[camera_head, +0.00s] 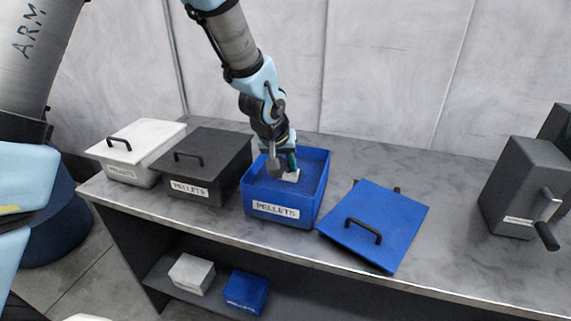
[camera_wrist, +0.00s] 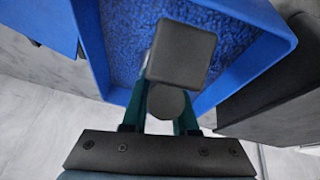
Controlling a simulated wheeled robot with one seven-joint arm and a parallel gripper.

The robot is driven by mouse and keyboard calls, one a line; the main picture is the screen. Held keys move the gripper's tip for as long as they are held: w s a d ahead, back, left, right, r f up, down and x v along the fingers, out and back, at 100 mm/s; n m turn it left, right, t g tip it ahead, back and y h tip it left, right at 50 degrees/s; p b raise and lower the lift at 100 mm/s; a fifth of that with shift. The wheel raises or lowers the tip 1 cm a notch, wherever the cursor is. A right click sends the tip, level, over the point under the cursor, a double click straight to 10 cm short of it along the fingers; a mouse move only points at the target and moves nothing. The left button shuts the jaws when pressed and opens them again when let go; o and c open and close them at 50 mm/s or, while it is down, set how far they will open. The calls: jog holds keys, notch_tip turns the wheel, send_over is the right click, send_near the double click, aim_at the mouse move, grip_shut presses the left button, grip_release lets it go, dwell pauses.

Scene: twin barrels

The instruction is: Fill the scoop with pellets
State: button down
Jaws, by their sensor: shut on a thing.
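The open blue bin (camera_head: 290,209), labelled PELLETS, stands on the counter. Blue pellets (camera_head: 311,171) cover its inside, and they also show in the wrist view (camera_wrist: 125,45). My gripper (camera_head: 284,163) points down into the bin. In the wrist view its green fingers (camera_wrist: 163,105) are shut on the dark grey scoop (camera_wrist: 180,52), with a blocky part and a rounded part facing the camera. The scoop sits over or among the pellets; its mouth is hidden, so I cannot tell whether it holds any.
The blue lid (camera_head: 385,216) lies right of the bin, a little tilted. A lidded dark grey bin (camera_head: 205,158) and a lidded white bin (camera_head: 128,154) stand to the left. A grey box with a crank (camera_head: 512,190) stands far right. Small white and blue boxes sit on the lower shelf.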

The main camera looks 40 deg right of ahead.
jog(key=shift+w+d+f+t+h+b, duration=0.15)
jog(key=shift+f+t+h+b, duration=0.15)
jog(key=shift+b, duration=1.3)
jog(key=shift+d+f+t+h+b, duration=0.15)
jog(key=shift+h+b, duration=0.25)
jog(key=shift+b, duration=1.15)
jog(key=shift+a+r+b, duration=0.1)
jog(key=shift+r+b, duration=0.2)
jog(key=shift+b, duration=0.4)
jog(key=shift+r, duration=0.1)
jog(key=shift+a+r+t+h+b, duration=0.1)
jog(key=shift+r+t+h+b, duration=0.25)
jog(key=shift+b, duration=0.6)
jog(key=shift+s+a+r+t+h+b, duration=0.25)
jog(key=shift+r+h+b, duration=0.25)
jog(key=shift+b, duration=1.3)
jog(key=shift+s+a+r+t+h+b, duration=0.2)
jog(key=shift+r+b, duration=0.5)
jog(key=shift+b, duration=1.05)
jog(key=r+b, duration=0.1)
jog(key=b, duration=0.5)
jog(key=shift+s+d+h, duration=0.1)
jog(key=shift+h, duration=0.25)
jog(key=shift+a+r+h+b, duration=0.3)
jog(key=shift+a+r+b, duration=0.15)
jog(key=shift+b, duration=2.05)
